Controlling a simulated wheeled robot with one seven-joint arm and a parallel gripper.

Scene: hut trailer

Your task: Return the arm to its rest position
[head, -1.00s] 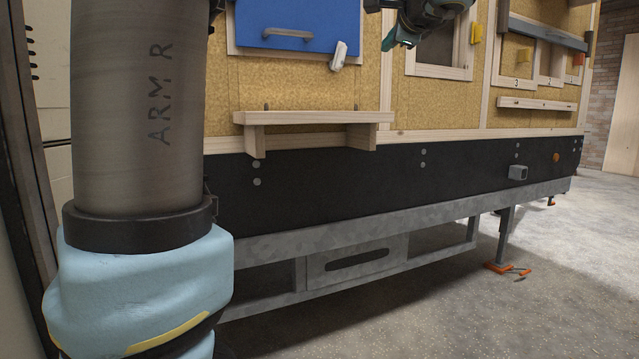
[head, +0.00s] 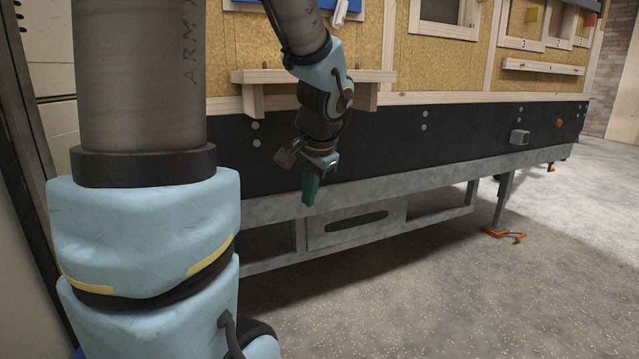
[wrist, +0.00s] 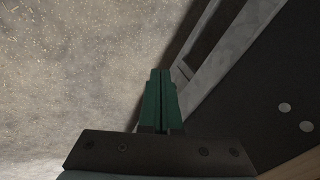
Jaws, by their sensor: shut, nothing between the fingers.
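My gripper (head: 311,191) hangs from my arm in front of the trailer's black lower band, with its green fingers pointing down. It is below the small wooden shelf and level with the grey metal chassis rail. In the wrist view the green fingers (wrist: 160,90) lie together, shut and empty, above the grey floor. My upper arm fills the left of the head view.
The wooden shelf (head: 243,77) juts out from the trailer wall, close to my forearm. The grey chassis rail (head: 430,170) runs along the trailer behind my gripper. An orange-footed support leg (head: 495,231) stands at the right. The speckled floor (head: 430,300) in front is clear.

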